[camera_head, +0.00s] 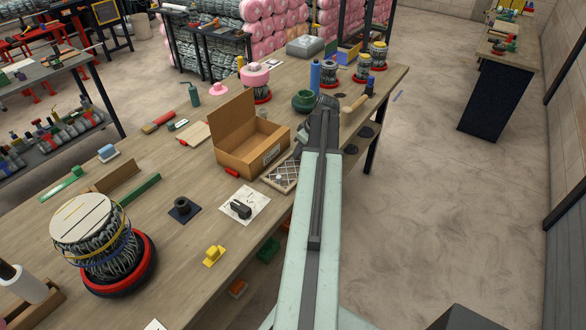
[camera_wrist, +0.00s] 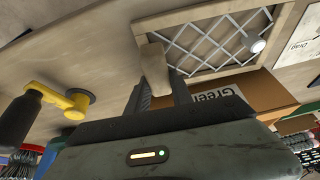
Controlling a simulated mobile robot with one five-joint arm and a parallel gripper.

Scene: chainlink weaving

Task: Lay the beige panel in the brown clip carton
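The beige panel (camera_head: 281,176), a beige frame around a grey wire mesh, is beside the carton on the bench in the head view. In the wrist view the panel (camera_wrist: 284,34) fills the upper right, with a small beige block (camera_wrist: 153,64) at its near edge. The open brown clip carton (camera_head: 243,157) stands just left of the panel with its flap raised. Its labelled wall shows in the wrist view (camera_wrist: 262,93). My gripper (camera_wrist: 160,84) has its fingers on either side of the block. Whether they grip it is not clear. In the head view my arm hides the fingertips.
A green pot (camera_head: 304,101) and a blue bottle (camera_head: 315,75) stand behind my arm. A pale board (camera_head: 195,134) lies left of the carton. A black clip on a white sheet (camera_head: 244,206) and a yellow piece (camera_head: 214,255) lie nearer. Bare wood lies between them.

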